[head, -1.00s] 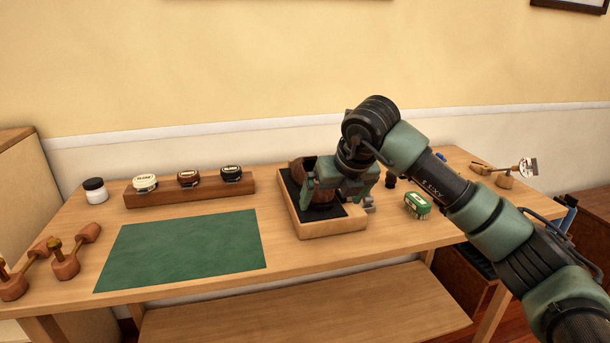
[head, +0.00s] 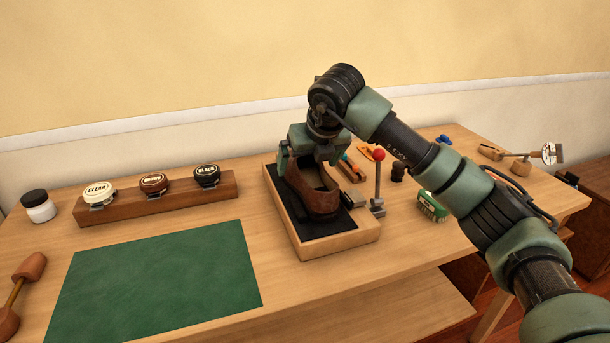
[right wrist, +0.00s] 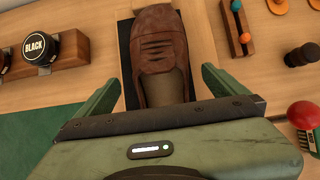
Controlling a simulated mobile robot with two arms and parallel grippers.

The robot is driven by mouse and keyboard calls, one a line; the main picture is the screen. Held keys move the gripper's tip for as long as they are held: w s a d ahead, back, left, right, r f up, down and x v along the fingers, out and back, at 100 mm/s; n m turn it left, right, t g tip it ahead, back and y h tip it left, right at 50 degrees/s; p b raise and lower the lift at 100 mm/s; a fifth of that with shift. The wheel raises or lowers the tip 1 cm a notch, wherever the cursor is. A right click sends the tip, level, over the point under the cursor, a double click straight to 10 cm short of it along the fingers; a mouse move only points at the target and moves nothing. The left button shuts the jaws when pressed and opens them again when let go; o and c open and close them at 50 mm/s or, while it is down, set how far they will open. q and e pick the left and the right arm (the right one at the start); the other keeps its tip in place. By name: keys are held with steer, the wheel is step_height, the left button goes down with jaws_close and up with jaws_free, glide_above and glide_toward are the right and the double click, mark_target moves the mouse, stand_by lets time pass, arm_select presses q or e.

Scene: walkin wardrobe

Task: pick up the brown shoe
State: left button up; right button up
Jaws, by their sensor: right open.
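The brown shoe (head: 315,195) lies in a wooden tray (head: 340,243) with a dark lining. In the right wrist view the shoe (right wrist: 160,40) points its laced front away from the gripper, and its opening lies between the fingers. My right gripper (head: 308,168) is over the shoe; its left finger shows beside the shoe in the head view. In the right wrist view the right gripper (right wrist: 158,92) is open, one green finger on each side of the shoe, with gaps showing. The fingertips' height against the shoe is hard to tell. My left gripper is not in view.
A wooden rack (head: 150,205) with three polish tins and a white jar (head: 39,206) stand left of the tray. A green mat (head: 155,280) lies in front. A red-knobbed post (head: 378,175) stands close right of the tray, with a green brush (head: 432,207) beyond.

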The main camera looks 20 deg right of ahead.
mark_target(305, 175)
steer(key=x, duration=0.5)
steer(key=shift+w+r, duration=0.1)
steer(key=c, duration=1.5)
steer(key=shift+r, duration=0.15)
steer(key=shift+c, duration=0.9)
